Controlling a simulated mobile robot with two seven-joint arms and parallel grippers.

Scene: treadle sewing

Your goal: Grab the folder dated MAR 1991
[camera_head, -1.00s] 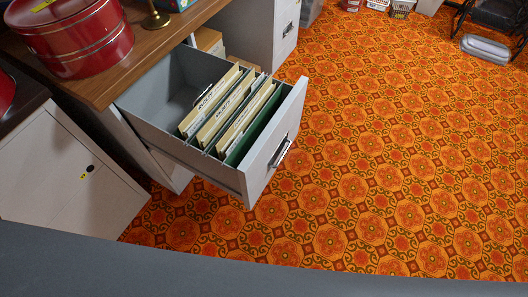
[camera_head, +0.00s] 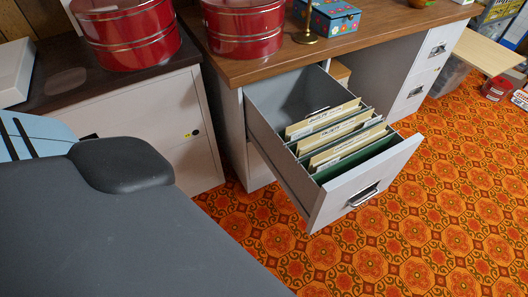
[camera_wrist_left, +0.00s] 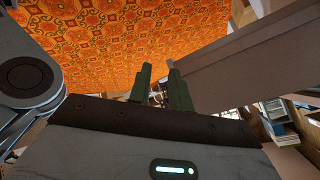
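Several cream folders (camera_head: 345,146) stand upright with green hanging files in an open grey drawer (camera_head: 362,187) below the wooden desk. Their tab writing is too small to read, so I cannot tell which is MAR 1991. In the left wrist view my left gripper (camera_wrist_left: 160,82) shows two dark green fingers with a gap between them and nothing held. It is away from the folders, which do not show in that view. Neither gripper shows in the head view, and my right gripper is in no view.
A pale cabinet (camera_head: 165,125) stands left of the drawer. Patterned orange carpet (camera_head: 440,215) lies open in front and to the right.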

